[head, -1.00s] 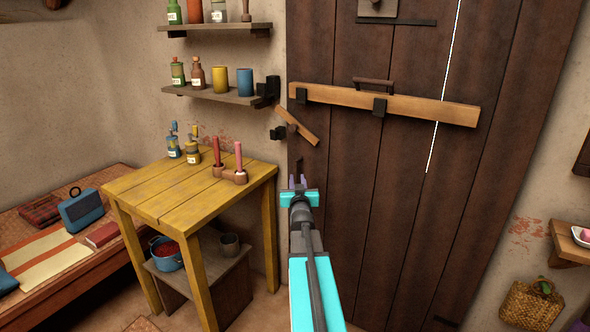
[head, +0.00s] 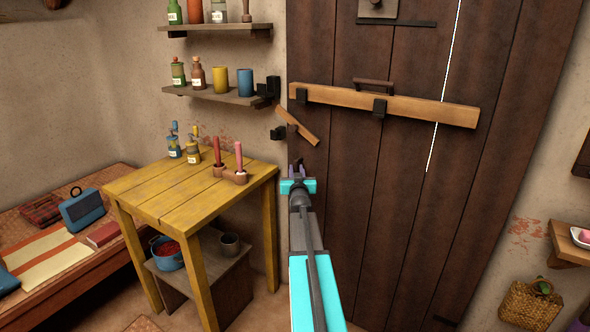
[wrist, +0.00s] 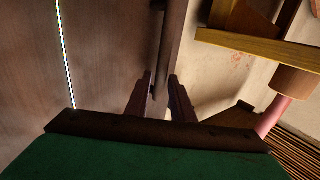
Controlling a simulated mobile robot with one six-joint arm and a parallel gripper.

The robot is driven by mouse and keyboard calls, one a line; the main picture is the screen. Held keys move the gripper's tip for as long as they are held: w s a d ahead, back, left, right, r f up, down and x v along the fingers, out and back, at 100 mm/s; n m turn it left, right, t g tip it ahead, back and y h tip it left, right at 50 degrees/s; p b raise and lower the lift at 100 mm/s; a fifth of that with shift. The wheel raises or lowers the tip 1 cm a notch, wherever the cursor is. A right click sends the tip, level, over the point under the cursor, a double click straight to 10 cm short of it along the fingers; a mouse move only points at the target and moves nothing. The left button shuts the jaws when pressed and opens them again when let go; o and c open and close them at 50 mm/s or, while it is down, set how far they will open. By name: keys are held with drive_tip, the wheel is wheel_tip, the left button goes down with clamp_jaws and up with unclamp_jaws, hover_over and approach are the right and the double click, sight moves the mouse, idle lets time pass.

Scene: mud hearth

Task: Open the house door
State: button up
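The house door (head: 400,200) is a tall dark plank door, and it looks closed. A pale wooden bar (head: 430,108) lies across it in dark brackets, with a dark handle (head: 374,82) just above. A small tilted wooden latch piece (head: 297,127) sits at the door's left edge. My gripper (head: 297,165) is in front of the door's lower left edge, below the latch piece. In the wrist view my gripper (wrist: 160,78) shows two fingers apart with nothing held between them. The door (wrist: 105,60) fills the left of that view.
A yellow table (head: 170,187) with candles (head: 239,158) and bottles stands just left of my arm. Two wall shelves (head: 215,95) hang above it. A small shelf (head: 568,245) and a woven basket (head: 532,302) are at the right. The door's front is clear.

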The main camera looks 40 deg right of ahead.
drive_tip(key=shift+x, duration=1.05)
